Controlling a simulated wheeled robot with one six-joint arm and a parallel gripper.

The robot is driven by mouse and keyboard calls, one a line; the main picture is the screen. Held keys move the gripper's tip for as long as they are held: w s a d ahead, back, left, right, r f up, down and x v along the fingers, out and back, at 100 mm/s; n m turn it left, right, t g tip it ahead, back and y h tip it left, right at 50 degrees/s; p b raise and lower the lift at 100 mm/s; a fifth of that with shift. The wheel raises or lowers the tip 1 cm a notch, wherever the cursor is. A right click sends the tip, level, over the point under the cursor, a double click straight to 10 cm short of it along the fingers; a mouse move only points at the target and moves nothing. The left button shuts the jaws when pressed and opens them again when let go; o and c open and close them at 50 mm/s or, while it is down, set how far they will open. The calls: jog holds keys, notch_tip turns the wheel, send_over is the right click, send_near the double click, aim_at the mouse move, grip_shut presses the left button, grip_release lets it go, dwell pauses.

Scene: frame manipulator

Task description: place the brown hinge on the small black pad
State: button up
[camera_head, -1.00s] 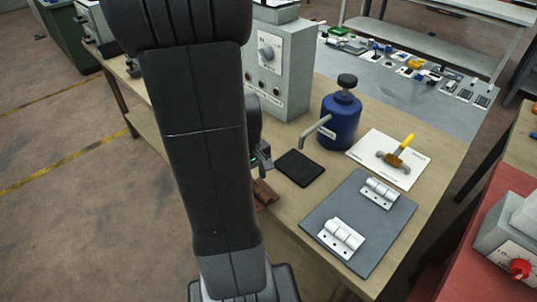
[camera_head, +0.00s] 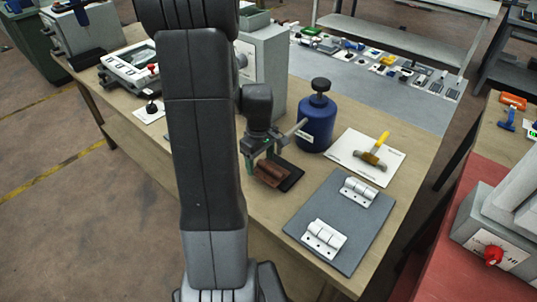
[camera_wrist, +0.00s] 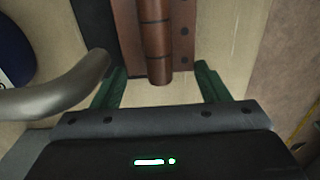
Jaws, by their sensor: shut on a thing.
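The brown hinge (camera_head: 270,174) is held in my gripper (camera_head: 261,160), with its barrel and leaves showing in the wrist view (camera_wrist: 155,42). The green fingers of my gripper in the wrist view (camera_wrist: 158,78) stand either side of the hinge. The small black pad (camera_head: 293,178) lies on the table, partly hidden behind the hinge in the head view. In the wrist view the pad (camera_wrist: 93,28) shows as a dark strip left of the hinge. The hinge overlaps only part of the pad; I cannot tell whether it touches it.
A blue bottle (camera_head: 317,122) with a grey spout stands close behind the pad. A grey plate (camera_head: 337,225) with two white hinges lies to the right, and a white card (camera_head: 349,153) with a yellow-handled tool behind it. A grey box (camera_head: 264,75) stands at the back.

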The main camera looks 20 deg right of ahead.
aim_at(267, 160)
jog(key=d, duration=0.1)
jog(key=w+d, duration=0.1)
jog(key=shift+w+d+r+p, duration=0.1)
jog(key=shift+w+d+p, duration=0.15)
jog(key=shift+d+p, duration=0.05)
jog(key=shift+w+d+f, duration=0.2)
jog(key=shift+d+f, duration=0.2)
jog(key=shift+f, duration=0.45)
jog(key=shift+a+f, duration=0.1)
jog(key=shift+f, duration=0.1)
jog(key=o, duration=1.1)
notch_tip(267, 160, up, 12)
jog(key=shift+r, duration=0.25)
